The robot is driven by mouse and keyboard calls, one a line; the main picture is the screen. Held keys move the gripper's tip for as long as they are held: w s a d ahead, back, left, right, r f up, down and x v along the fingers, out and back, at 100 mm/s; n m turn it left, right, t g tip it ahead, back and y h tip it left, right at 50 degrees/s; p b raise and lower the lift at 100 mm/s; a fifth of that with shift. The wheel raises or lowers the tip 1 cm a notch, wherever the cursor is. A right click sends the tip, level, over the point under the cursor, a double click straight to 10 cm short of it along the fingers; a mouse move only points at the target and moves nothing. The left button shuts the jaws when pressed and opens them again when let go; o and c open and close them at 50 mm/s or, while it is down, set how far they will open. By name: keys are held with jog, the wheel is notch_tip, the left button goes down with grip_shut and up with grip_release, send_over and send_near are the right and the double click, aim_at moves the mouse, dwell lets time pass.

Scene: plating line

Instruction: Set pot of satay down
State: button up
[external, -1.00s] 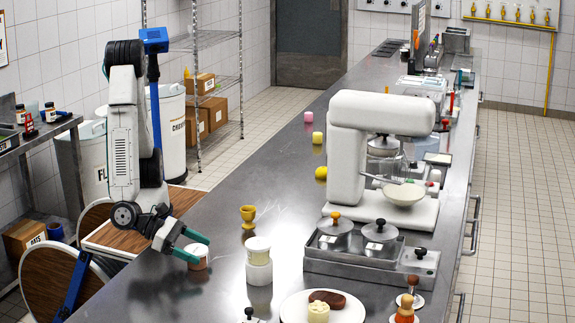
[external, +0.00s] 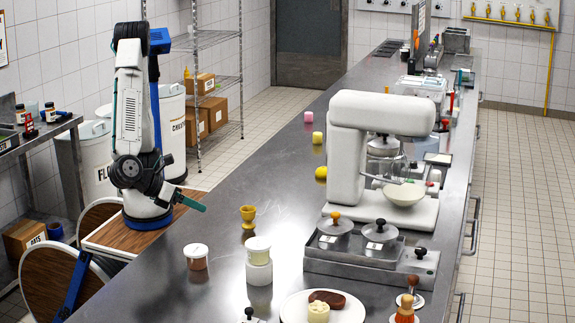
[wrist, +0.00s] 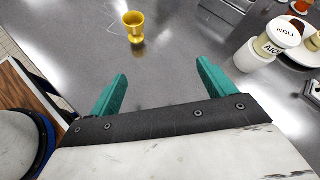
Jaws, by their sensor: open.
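The pot of satay (external: 196,257) is a small clear tub with brown contents and a white lid. It stands upright on the steel counter (external: 150,285), near its left edge in the external view. My gripper (external: 190,203) is above and behind the pot, well apart from it. In the wrist view my gripper (wrist: 160,75) has its two green fingers spread with nothing between them. I cannot make out the satay pot in the wrist view.
A yellow egg cup (external: 248,216) and stacked pots (external: 259,262), labelled aioli in the wrist view, stand to the right. A plate of food (external: 345,311), a lidded steel container (external: 330,268) and a white mixer (external: 350,150) are farther right. Counter around the satay pot is clear.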

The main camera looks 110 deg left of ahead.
jog(key=s+a+r+n+g+h, duration=0.3)
jog(key=s+a+n, duration=0.2)
jog(key=a+n, duration=0.4)
jog(key=s+a+r+n+g+h, duration=0.3)
jog(key=a+n, duration=0.7)
jog(key=n, duration=0.6)
jog(key=shift+s+r+g+h, duration=0.45)
jog(key=shift+s+g, duration=0.35)
jog(key=shift+s, duration=0.25)
